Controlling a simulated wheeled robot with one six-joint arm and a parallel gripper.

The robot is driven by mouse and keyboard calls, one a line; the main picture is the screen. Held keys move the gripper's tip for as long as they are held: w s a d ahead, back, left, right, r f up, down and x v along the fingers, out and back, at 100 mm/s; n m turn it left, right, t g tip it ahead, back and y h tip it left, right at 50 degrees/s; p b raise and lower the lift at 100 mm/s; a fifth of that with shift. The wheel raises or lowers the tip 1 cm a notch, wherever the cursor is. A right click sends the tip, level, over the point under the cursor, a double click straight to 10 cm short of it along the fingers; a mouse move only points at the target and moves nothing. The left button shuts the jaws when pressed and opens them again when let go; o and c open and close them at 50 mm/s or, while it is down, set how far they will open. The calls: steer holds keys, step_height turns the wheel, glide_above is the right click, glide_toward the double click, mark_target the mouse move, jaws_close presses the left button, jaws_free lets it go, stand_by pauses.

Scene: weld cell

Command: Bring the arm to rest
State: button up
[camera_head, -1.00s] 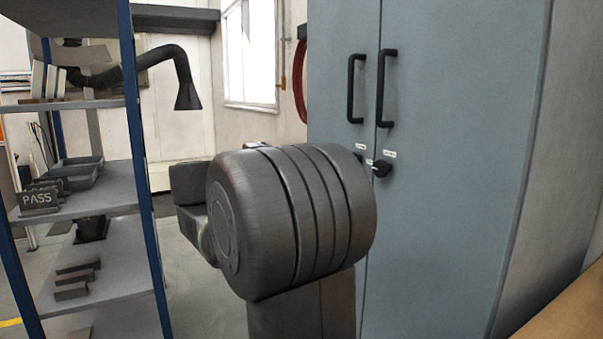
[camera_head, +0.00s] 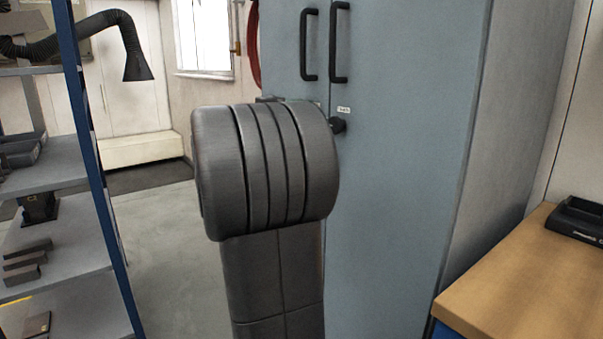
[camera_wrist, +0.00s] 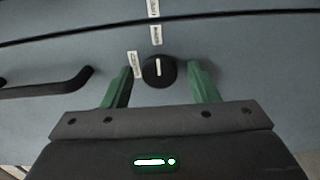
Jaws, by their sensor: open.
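My gripper (camera_wrist: 160,88) shows in the wrist view with its two green fingers spread apart and nothing between them. It faces the grey-blue cabinet (camera_head: 405,170). A black round knob (camera_wrist: 159,71) with a white mark appears between the fingertips in the picture; I cannot tell the distance to it. In the head view my arm's dark ribbed joint stands in front of the cabinet's left side and hides my gripper.
The cabinet doors look closed, with two black handles (camera_head: 339,42). A blue-framed shelf (camera_head: 52,164) with small dark blocks stands at left. A wooden bench (camera_head: 520,275) is at right, with a black tray (camera_head: 580,218). Floor shows between shelf and cabinet.

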steer(key=shift+w+d, duration=0.15)
steer(key=shift+d, duration=0.05)
stand_by(0.3)
steer(key=p+v, duration=0.2)
steer(key=v, duration=1.2)
steer(key=w+d+n+p, duration=0.8)
steer(key=d+n+p, duration=0.3)
steer(key=n+p, duration=0.6)
steer(key=p, duration=0.6)
steer(key=shift+d+p, duration=0.2)
steer(key=shift+p, duration=0.1)
stand_by(0.4)
stand_by(0.5)
